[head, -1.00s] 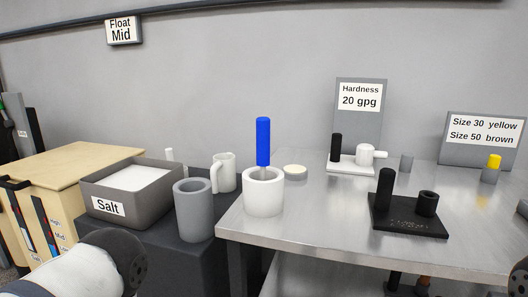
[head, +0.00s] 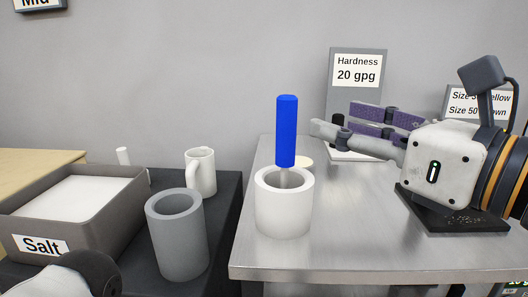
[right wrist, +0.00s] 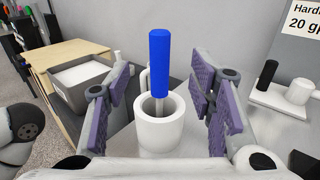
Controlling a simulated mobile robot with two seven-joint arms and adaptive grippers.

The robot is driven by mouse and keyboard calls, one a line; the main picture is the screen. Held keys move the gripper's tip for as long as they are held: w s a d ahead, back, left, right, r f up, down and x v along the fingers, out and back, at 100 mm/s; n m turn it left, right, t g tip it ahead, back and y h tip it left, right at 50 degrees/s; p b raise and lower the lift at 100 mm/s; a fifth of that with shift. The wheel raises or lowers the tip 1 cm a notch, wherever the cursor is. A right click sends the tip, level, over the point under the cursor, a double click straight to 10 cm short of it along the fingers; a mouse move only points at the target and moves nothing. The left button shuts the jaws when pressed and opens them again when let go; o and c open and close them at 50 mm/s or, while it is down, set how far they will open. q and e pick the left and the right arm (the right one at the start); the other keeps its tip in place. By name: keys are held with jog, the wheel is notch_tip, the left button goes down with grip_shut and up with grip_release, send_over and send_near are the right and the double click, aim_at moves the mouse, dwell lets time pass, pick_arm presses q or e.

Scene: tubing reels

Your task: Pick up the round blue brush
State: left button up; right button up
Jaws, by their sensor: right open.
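The round blue brush (head: 286,130) stands upright, its blue handle up and its lower end hidden inside a white cup (head: 284,212) on the metal table. It also shows in the right wrist view (right wrist: 160,62), standing in the cup between the spread fingers but beyond them. My right gripper (head: 338,119) reaches in from the right in the head view, its fingers pointing left toward the brush. It also shows in the right wrist view (right wrist: 158,100), open and empty, with purple pads on both sides. My left gripper is not in view; only part of my left arm shows.
A grey cylinder (head: 177,238), a white mug (head: 201,171) and a Salt bin (head: 95,222) stand left of the cup. A hardness sign (head: 356,85) stands at the back.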

aim_at(294, 118)
jog(key=x, duration=0.7)
jog(key=f+x, duration=0.1)
jog(key=x, duration=0.3)
jog(key=shift+w+a+f+b, duration=0.15)
jog(key=shift+w+b, duration=0.1)
jog(key=shift+b, duration=0.1)
grip_shut()
